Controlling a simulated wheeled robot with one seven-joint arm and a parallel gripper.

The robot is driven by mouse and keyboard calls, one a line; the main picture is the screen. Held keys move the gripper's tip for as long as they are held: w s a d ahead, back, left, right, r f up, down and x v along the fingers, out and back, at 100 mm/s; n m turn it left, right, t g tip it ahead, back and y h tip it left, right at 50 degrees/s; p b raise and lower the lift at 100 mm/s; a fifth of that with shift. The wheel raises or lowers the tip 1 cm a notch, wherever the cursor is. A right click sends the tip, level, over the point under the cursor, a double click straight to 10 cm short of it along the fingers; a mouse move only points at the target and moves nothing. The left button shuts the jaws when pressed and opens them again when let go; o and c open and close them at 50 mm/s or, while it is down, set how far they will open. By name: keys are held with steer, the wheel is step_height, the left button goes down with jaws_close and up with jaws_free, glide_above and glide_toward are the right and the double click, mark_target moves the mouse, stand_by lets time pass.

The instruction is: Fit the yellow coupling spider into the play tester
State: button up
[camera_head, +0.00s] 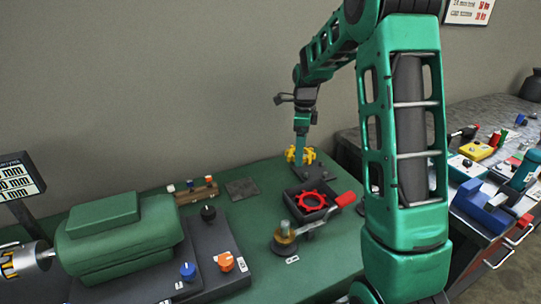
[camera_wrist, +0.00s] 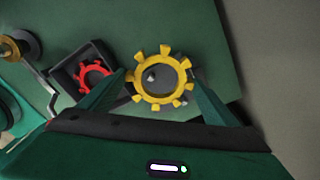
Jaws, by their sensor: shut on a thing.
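The yellow coupling spider (camera_wrist: 142,91) is a toothed ring with an open centre. My gripper (camera_wrist: 160,82) is shut on it, one green finger on each side in the wrist view. In the head view my gripper (camera_head: 301,138) points down and the yellow spider (camera_head: 291,155) shows at its fingertips, over or on a dark plate (camera_head: 250,187) at the back of the green bench. In the wrist view a small grey knob or post shows through the ring. I cannot tell which fixture is the play tester, nor whether the spider touches anything below.
A dark tray (camera_head: 333,213) holding a red spider (camera_head: 312,201) lies just in front. A green motor (camera_head: 118,240) and knob panel fill the left. A cluttered side bench is at right.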

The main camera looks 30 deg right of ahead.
steer(key=s+d+m, duration=0.1)
steer(key=d, duration=0.5)
steer(key=shift+f, duration=0.25)
steer(key=shift+a+f, duration=0.1)
steer(key=shift+f, duration=1.8)
steer(key=shift+f, duration=1)
stand_by(0.8)
steer(key=o, duration=1)
steer(key=shift+o, duration=0.2)
steer(key=shift+r, duration=0.1)
step_height(320, 180, up, 10)
steer(key=shift+r, duration=0.25)
